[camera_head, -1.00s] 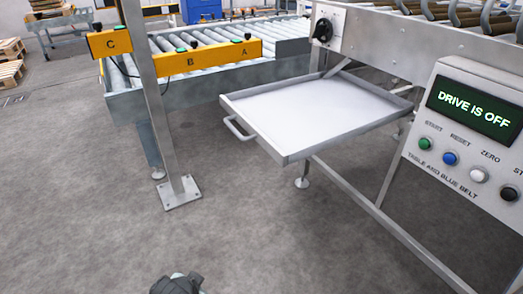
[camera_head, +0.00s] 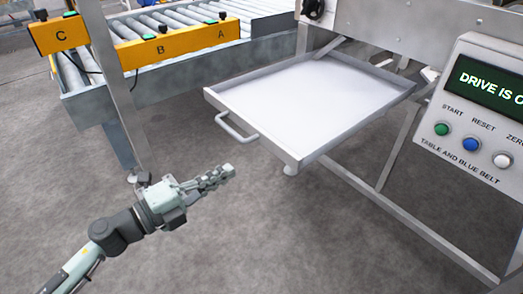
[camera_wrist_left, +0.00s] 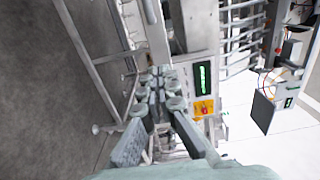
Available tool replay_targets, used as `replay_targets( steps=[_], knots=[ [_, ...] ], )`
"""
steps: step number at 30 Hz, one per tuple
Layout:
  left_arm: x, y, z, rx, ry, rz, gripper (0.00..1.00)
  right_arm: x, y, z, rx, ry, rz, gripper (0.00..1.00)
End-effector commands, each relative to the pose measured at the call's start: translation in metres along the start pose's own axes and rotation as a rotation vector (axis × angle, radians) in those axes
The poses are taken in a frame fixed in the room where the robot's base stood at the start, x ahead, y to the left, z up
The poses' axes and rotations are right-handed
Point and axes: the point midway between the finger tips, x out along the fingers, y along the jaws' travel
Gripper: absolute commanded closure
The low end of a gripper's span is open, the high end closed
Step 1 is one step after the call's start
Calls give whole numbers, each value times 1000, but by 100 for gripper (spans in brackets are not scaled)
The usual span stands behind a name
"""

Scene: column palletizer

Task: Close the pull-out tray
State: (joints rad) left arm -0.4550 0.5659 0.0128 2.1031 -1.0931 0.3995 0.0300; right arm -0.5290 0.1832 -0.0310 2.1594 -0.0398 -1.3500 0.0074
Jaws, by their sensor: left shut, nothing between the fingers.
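The pull-out tray (camera_head: 318,95) is a shallow grey metal tray with a white floor, sticking out from the machine frame in the head view. Its bar handle (camera_head: 232,128) is on the front side, facing left. My left gripper (camera_head: 222,174) is shut and empty, in front of and below the handle in the picture, apart from it. In the left wrist view the shut fingers (camera_wrist_left: 160,80) point toward the machine; I cannot make out the tray there with certainty. My right gripper is not in view.
A control panel (camera_head: 485,115) reading "DRIVE IS O…" is at the right. A grey post (camera_head: 112,90) stands left of the tray, beside a roller conveyor with a yellow button bar (camera_head: 180,43). A slanted frame leg (camera_head: 400,222) runs below the tray. Open floor lies in front.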

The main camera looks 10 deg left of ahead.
Motion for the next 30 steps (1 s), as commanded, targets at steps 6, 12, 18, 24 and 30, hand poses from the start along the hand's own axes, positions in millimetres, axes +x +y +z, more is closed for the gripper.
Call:
replay_targets(
  steps=[6, 12, 18, 24, 30],
  knots=[
    [50, -5, 1, 0, -1, -5, 100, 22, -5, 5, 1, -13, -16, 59],
    [86, -3, 1, -2, -3, -3, 100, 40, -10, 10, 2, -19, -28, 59],
    [104, -1, 1, -4, -3, -1, 100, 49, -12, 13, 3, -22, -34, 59],
    [108, 0, 1, -3, -3, 0, 100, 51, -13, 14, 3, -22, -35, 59],
    [107, 0, 1, -3, -3, 0, 100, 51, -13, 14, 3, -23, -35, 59]
  ],
)
